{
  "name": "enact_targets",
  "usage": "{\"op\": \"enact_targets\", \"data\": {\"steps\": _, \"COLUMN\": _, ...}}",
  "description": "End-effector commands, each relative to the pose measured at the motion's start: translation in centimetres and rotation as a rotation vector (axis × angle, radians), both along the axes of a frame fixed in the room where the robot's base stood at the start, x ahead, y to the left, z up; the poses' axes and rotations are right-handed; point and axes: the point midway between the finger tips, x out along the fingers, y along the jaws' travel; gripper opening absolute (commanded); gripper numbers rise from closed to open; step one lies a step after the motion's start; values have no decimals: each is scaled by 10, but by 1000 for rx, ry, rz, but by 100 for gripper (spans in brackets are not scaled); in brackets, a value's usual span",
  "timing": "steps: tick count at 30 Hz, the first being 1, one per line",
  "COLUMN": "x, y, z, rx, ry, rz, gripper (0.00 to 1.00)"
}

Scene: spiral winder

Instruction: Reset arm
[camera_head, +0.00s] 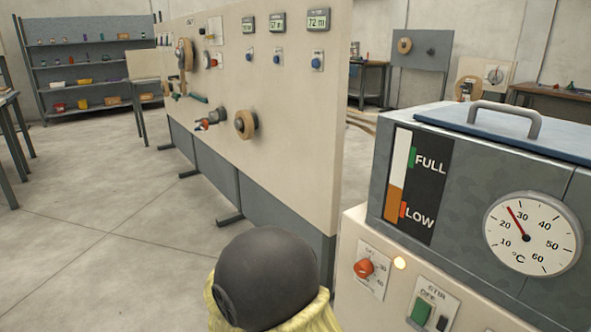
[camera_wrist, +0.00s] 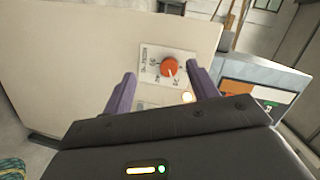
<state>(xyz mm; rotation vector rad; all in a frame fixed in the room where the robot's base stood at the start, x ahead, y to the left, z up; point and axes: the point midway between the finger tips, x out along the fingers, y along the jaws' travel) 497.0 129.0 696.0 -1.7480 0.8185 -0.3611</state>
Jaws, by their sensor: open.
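My gripper (camera_wrist: 160,92) is open in the wrist view, with its two purple fingers apart and nothing between them. Beyond the fingers is an orange knob (camera_wrist: 169,67) on a white dial plate; I cannot tell whether a finger touches the plate. In the head view the orange knob (camera_head: 364,268) sits on the front of the bath cabinet, left of a lit lamp (camera_head: 400,263). My gripper is not visible in the head view; a dark rounded part of my arm shows at the bottom middle.
A grey tank (camera_head: 470,185) with a level gauge (camera_head: 413,185) and a temperature dial (camera_head: 531,233) stands at the right. A green stir switch (camera_head: 421,312) is below it. A tall panel (camera_head: 290,130) with knobs and displays stands at centre. Open floor (camera_head: 90,220) lies at left.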

Motion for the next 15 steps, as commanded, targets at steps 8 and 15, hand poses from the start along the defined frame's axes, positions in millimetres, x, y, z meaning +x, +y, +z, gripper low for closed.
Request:
{"op": "enact_targets", "data": {"steps": 8, "x": 43, "y": -18, "z": 2, "rx": 9, "ry": 316, "rz": 399, "gripper": 59}}
{"op": "enact_targets", "data": {"steps": 15, "x": 29, "y": -30, "z": -1, "rx": -100, "ry": 604, "rz": 772, "gripper": 59}}
